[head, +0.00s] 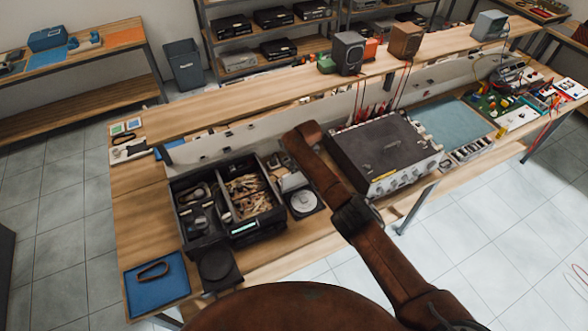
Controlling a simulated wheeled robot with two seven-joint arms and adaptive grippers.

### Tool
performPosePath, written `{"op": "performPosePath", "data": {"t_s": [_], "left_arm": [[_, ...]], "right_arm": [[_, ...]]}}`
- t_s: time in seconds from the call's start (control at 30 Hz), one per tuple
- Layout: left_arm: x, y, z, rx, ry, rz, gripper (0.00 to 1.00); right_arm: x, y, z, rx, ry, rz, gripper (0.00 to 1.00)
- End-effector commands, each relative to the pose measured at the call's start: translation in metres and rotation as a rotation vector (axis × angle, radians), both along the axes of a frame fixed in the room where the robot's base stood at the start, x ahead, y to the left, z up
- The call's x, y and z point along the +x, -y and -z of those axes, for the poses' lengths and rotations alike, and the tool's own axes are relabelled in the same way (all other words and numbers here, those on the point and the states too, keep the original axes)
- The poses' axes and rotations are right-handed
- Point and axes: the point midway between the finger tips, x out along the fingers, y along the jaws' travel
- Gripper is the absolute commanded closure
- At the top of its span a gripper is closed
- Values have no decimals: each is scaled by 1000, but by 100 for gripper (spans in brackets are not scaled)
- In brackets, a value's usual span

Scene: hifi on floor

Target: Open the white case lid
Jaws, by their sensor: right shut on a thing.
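A boxy case (385,150) with a dark top and a light front with knobs sits on the workbench right of centre. Its top lies flat, and part of its left side is behind my right arm. I cannot make out a separate white lid. My brown right arm reaches from the lower right across the bench. My right gripper (292,181) seems to be the small grey part left of the arm, beside the organizer. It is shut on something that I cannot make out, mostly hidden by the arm. My left gripper is out of view.
A black organizer (229,202) with parts stands left of the arm. A round white disc (305,202) lies beside it. A blue tray (157,283) is at the front left. A blue-grey mat (452,122) lies right of the case. Speakers (347,52) stand on the raised shelf behind.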

Motion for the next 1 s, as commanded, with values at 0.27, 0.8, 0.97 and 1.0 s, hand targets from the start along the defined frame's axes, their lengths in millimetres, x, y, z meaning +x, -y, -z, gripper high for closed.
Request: {"op": "performPosePath", "data": {"t_s": [0.27, 0.8, 0.97, 1.0], "left_arm": [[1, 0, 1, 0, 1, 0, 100], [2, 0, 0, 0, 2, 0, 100], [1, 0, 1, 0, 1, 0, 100], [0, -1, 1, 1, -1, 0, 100]], "right_arm": [[3, 3, -2, 1, 8, 4, 100], [2, 3, -1, 0, 5, 4, 51], [2, 2, -1, 0, 3, 3, 51], [2, 2, -1, 0, 3, 3, 51]]}}
